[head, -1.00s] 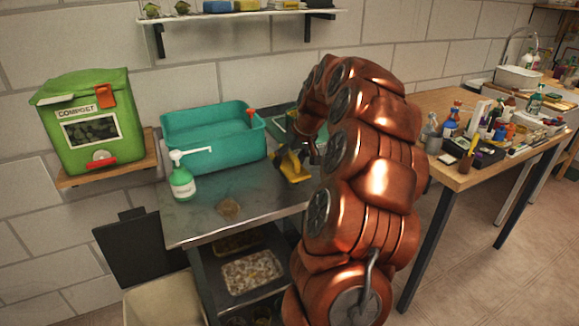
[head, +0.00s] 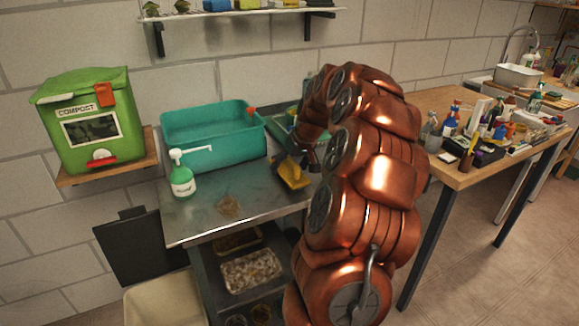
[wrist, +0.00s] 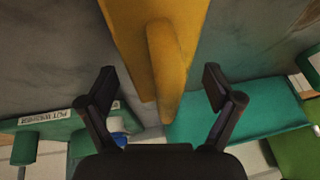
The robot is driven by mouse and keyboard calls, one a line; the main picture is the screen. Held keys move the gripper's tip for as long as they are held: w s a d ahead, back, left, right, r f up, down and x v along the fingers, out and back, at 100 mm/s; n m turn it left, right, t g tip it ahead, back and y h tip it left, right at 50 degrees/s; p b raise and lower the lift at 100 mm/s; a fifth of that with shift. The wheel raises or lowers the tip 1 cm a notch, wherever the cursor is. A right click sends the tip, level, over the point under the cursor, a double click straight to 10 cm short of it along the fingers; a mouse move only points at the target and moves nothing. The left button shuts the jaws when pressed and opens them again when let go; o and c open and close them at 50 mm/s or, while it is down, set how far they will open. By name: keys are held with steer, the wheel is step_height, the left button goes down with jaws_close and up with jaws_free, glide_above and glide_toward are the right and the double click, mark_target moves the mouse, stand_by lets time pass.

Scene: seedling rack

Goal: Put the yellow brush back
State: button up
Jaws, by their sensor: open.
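The yellow brush (head: 293,176) is at the right part of the grey metal bench, partly hidden by my gripper and arm in the head view. In the wrist view the yellow brush (wrist: 130,18) reaches down from the top edge, with its narrow rounded handle toward the fingers. My gripper (wrist: 158,72) is open, with one finger on each side of the handle and gaps on both sides. In the head view my gripper (head: 284,159) shows only as a small dark shape beside the brush. Whether the brush rests on the bench is unclear.
A green tray (wrist: 48,128) with a label lies behind. A green compost bin (head: 92,160) is left.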

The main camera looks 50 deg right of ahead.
steer(key=v, duration=1.2)
steer(key=s+a+f+n+g+y, duration=0.1)
steer(key=s+a+f+n+g, duration=0.15)
steer(key=a, duration=1.15)
steer(key=s+a+f+n+g+y, duration=0.1)
steer(key=s+a+f, duration=0.15)
steer(key=a, duration=1.15)
steer(key=s+a+f+g, duration=0.1)
steer(key=s+a+f, duration=0.2)
steer(key=s, duration=0.4)
steer(key=s+a+f+g+h, duration=0.1)
steer(key=s+a+f, duration=0.2)
steer(key=s, duration=0.4)
steer(key=s+a+f+g+h, duration=0.1)
steer(key=s+a+f, duration=0.2)
steer(key=s, duration=0.4)
steer(key=shift+a+b, duration=0.4)
steer(key=shift+a, duration=0.1)
steer(key=shift+n+g, duration=0.25)
